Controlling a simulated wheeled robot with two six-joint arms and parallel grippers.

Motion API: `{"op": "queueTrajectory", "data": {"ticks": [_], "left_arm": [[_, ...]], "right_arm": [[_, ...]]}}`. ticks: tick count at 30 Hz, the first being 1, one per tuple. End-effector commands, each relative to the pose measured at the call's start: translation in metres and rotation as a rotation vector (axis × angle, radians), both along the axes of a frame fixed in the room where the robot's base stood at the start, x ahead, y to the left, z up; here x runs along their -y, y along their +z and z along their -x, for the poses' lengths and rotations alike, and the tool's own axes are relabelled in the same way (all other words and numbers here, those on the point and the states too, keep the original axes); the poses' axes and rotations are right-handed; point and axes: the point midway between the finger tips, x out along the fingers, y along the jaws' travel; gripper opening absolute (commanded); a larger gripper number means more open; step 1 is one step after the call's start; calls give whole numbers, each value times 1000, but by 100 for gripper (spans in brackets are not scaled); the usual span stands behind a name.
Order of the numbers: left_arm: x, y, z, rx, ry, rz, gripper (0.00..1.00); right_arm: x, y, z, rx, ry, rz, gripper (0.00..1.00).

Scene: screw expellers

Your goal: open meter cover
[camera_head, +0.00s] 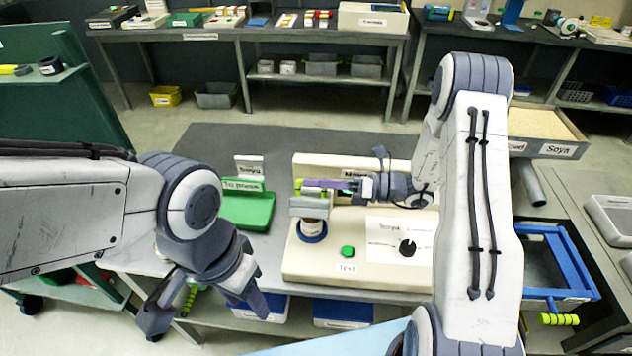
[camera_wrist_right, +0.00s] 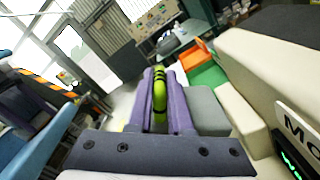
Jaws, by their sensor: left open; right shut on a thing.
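The beige meter (camera_head: 375,270) stands on the table in the head view, with a green button (camera_head: 347,251), a black knob (camera_head: 407,248) and a label sheet. Its grey cover (camera_head: 308,208) is above a round cup with a blue ring (camera_head: 312,237); whether it rests on the cup is unclear. My right gripper (camera_head: 312,185) is shut on the cover's green handle (camera_head: 298,188). In the right wrist view the black-striped green handle (camera_wrist_right: 160,98) is between the fingers, beside the grey cover (camera_wrist_right: 207,110). My left gripper (camera_head: 205,308) is open and empty, left of the meter.
A green tray (camera_head: 248,212) with a labelled card (camera_head: 249,167) sits left of the meter. A blue frame with a green grip (camera_head: 558,319) is at the right, below a soya bin (camera_head: 545,133). Dark matting behind the meter is clear. Workbenches line the back.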

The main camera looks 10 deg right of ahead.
Motion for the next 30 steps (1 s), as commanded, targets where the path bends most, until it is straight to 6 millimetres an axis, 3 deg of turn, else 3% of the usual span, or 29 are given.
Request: {"op": "queueTrajectory", "data": {"ticks": [12, 13, 15, 25, 30], "left_arm": [[0, 1, 0, 0, 0, 0, 50], [0, 1, 0, 0, 0, 0, 50], [0, 1, 0, 0, 0, 0, 50], [0, 0, 0, 0, 0, 0, 50], [0, -6, 0, 0, 0, 0, 50]], "right_arm": [[1, 1, -1, 2, -1, -1, 0], [1, 1, -1, 2, -1, -1, 22], [1, 1, -1, 2, -1, -1, 47], [2, 0, -1, 3, -3, 1, 47], [19, -1, 4, 4, -6, 1, 47]]}}
